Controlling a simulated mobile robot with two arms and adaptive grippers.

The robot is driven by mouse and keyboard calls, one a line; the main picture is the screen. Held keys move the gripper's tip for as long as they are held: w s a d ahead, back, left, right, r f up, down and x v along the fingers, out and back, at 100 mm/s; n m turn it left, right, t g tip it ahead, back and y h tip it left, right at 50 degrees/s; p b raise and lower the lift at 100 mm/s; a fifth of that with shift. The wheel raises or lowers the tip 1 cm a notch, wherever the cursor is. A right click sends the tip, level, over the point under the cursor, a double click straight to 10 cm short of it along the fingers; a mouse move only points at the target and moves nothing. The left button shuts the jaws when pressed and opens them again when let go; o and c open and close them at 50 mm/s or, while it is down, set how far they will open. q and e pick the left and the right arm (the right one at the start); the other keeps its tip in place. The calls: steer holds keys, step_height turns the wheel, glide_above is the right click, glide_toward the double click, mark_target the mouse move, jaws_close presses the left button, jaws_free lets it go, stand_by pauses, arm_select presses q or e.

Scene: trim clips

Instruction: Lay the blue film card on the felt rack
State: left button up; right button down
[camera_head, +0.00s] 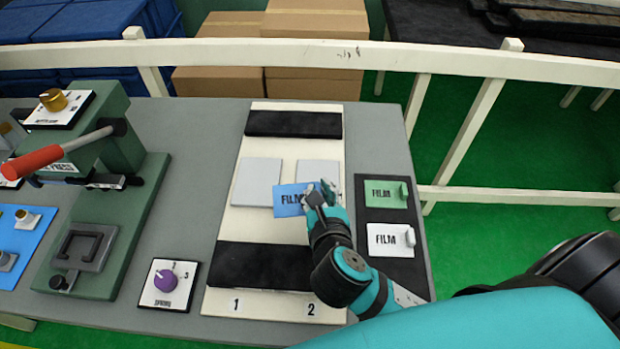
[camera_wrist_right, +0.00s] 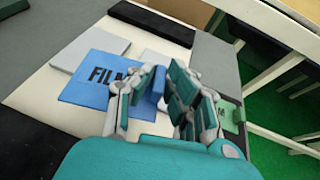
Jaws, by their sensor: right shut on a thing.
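The blue film card (camera_head: 290,200) is in my right gripper (camera_head: 322,193), which is shut on its upright tab. The card is over the cream board (camera_head: 225,220), in front of two pale grey plates; whether it touches the board I cannot tell. In the right wrist view the card (camera_wrist_right: 97,80) and the fingers (camera_wrist_right: 168,92) also show. The black felt rack (camera_head: 378,279) lies to the right of the gripper, with a green film card (camera_head: 380,194) and a white film card (camera_head: 385,238) on it. My left gripper is out of view.
The left grey plate (camera_head: 256,182) and right grey plate (camera_head: 318,170) lie between two black strips on the board. A green press (camera_head: 120,235) with a red lever (camera_head: 33,163) stands at left. A cream rail (camera_head: 210,52) runs behind.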

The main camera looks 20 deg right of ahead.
steer(key=s+f, duration=0.1)
steer(key=s+a+m+h, duration=0.1)
steer(key=s, duration=0.1)
steer(key=s+a+f+m+h, duration=0.1)
steer(key=s, duration=0.1)
steer(key=shift+s+f+g+p, duration=0.1)
steer(key=shift+f+g+p, duration=0.2)
steer(key=shift+f+p, duration=0.1)
steer(key=shift+d, duration=0.15)
steer(key=p, duration=0.4)
glide_above(336, 178)
steer(key=s+a, duration=0.2)
steer(key=s, duration=0.1)
steer(key=shift+w+d+f, duration=0.2)
steer(key=shift+w+f, duration=0.05)
steer(key=shift+f, duration=0.4)
steer(key=shift+w+d+f, duration=0.1)
steer(key=shift+w, duration=0.05)
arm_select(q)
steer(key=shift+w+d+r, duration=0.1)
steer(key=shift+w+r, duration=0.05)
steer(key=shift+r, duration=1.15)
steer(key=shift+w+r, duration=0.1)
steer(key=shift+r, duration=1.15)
arm_select(e)
steer(key=shift+f, duration=1.8)
steer(key=shift+f, duration=0.15)
steer(key=c, duration=1.3)
jaws_free()
